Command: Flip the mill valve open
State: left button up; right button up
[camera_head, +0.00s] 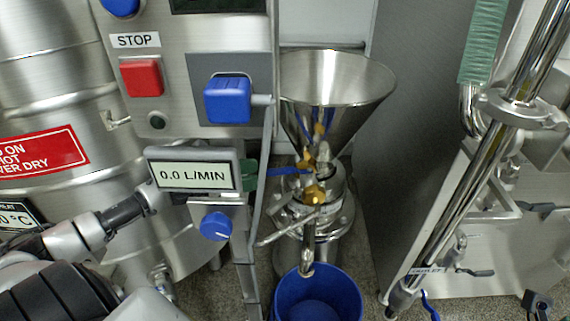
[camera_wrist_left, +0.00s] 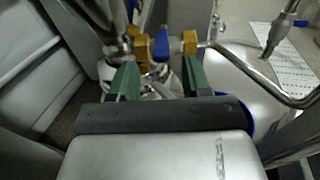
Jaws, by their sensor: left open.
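The mill valve's blue lever (camera_head: 289,171) and brass body (camera_head: 308,159) sit below the steel funnel hopper (camera_head: 340,85). In the left wrist view the blue lever (camera_wrist_left: 161,44) shows between two brass fittings, just beyond my fingertips. My left gripper (camera_head: 250,174) is mostly hidden behind the flow display in the head view; a green finger shows past its right edge, close to the lever. In the left wrist view my left gripper (camera_wrist_left: 160,78) is open, its green fingers apart with nothing clearly held. Contact with the valve cannot be told. My right gripper is not in view.
The flow display (camera_head: 192,176) reads 0.0 L/MIN, with a blue knob (camera_head: 215,226) below. A control panel with a red stop button (camera_head: 141,77) and blue switch (camera_head: 228,99) stands above. A blue bucket (camera_head: 318,293) sits under the mill's outlet. Steel pipes (camera_head: 470,170) stand at right.

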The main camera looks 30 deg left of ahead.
aim_at(279, 170)
pick_arm(q)
jog(key=shift+b+x, duration=0.9)
jog(key=shift+x, duration=2.5)
grip_shut()
jog(key=shift+d, duration=0.1)
